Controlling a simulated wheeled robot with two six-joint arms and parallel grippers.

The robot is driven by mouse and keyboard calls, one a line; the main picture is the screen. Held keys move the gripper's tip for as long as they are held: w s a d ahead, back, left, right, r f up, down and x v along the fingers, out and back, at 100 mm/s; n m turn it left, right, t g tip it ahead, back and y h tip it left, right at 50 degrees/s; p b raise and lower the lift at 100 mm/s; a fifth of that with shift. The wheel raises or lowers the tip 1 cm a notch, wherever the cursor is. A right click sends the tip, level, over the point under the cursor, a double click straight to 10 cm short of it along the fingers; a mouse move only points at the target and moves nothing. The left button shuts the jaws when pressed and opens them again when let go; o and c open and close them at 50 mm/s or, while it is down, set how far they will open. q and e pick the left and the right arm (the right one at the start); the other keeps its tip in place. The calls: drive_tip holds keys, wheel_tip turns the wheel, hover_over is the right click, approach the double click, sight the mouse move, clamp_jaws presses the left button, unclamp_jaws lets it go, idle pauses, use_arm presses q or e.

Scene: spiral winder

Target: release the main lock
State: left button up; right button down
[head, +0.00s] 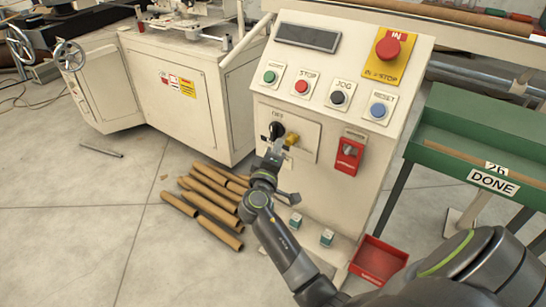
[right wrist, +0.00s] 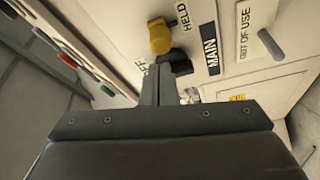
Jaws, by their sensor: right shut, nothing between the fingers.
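The main switch plate (head: 305,137) is on the front of the cream control cabinet. It carries a black rotary knob (head: 277,130) and, to its right, a yellow lock piece (head: 291,139). In the right wrist view the yellow piece (right wrist: 160,38) sticks out beside the word HELD, near the MAIN label (right wrist: 209,48). The black knob (right wrist: 180,66) is partly hidden behind my fingers. My right gripper (head: 278,147) is shut and empty, its tips at the black knob and just below the yellow piece. I cannot tell whether they touch. My left gripper is out of view.
Above the plate are START-side, STOP, JOG and RESET (head: 379,110) buttons and a red emergency stop (head: 388,45). A red lockout box (head: 348,153) is to the right. A red tray (head: 378,262) and cardboard tubes (head: 210,195) lie on the floor. A green DONE table (head: 480,130) stands right.

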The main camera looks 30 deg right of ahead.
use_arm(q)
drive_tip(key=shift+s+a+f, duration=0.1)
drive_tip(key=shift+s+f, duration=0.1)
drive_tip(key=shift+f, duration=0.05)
use_arm(e)
drive_tip(key=shift+x, duration=1.35)
drive_tip(key=shift+s, duration=0.15)
drive_tip(key=s, duration=0.1)
drive_tip(key=s+d, duration=0.1)
drive_tip(key=s, duration=0.1)
drive_tip(key=s+d, duration=0.1)
drive_tip(key=shift+s+p, duration=0.2)
drive_tip(key=shift+p, duration=0.2)
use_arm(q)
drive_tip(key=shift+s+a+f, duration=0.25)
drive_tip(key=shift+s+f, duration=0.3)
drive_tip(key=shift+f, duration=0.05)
use_arm(e)
drive_tip(key=shift+f, duration=0.2)
